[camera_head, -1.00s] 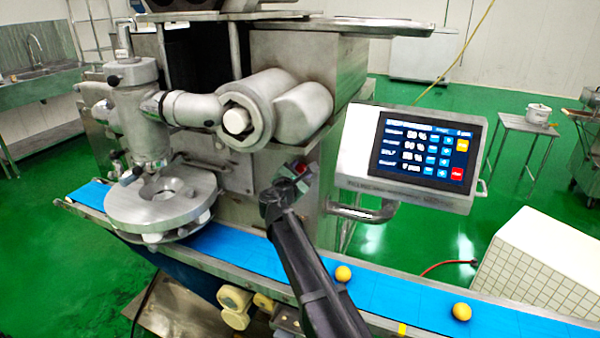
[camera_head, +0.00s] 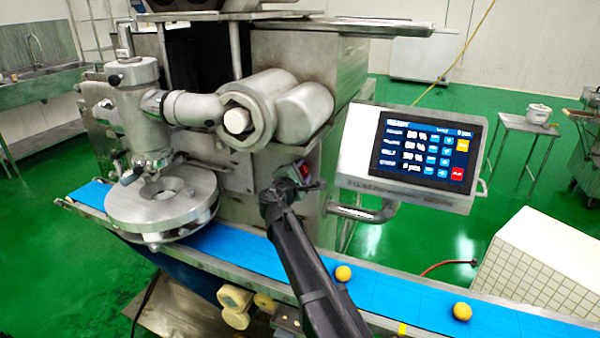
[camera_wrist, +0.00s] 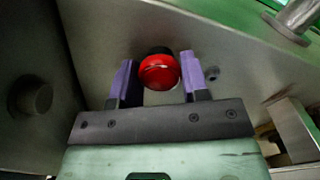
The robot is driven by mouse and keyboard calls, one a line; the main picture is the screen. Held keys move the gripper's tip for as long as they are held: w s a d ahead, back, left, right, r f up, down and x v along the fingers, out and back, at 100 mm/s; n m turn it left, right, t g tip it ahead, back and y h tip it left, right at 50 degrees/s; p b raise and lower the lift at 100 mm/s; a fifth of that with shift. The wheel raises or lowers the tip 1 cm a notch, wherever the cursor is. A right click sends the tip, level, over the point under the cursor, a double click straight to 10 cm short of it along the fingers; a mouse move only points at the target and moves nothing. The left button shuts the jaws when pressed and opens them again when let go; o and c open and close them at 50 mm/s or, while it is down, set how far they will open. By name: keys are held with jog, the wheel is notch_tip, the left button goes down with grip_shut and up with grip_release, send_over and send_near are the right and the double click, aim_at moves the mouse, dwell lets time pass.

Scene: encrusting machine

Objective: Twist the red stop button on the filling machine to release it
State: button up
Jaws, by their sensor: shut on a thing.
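The red stop button (camera_wrist: 160,71) is round and sits on the grey metal side of the filling machine (camera_wrist: 105,35). In the wrist view it lies between the two purple fingers of my gripper (camera_wrist: 157,80), which is shut on it. In the head view my gripper (camera_head: 299,173) is at the machine's front face, above the belt, and only a small bit of the red button (camera_head: 304,170) shows. My arm and gripper hide most of it.
A control screen (camera_head: 424,150) on a bracket stands to the right of my gripper. The blue conveyor belt (camera_head: 390,298) runs below, with two yellow balls (camera_head: 343,273) on it. A dark round knob (camera_wrist: 31,97) sticks out at the left in the wrist view.

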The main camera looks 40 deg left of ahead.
jog(key=shift+w+a+m, duration=0.1)
jog(key=shift+w+m, duration=0.05)
jog(key=shift+m, duration=0.75)
jog(key=o, duration=0.9)
jog(key=v, duration=1.1)
jog(key=shift+w, duration=0.1)
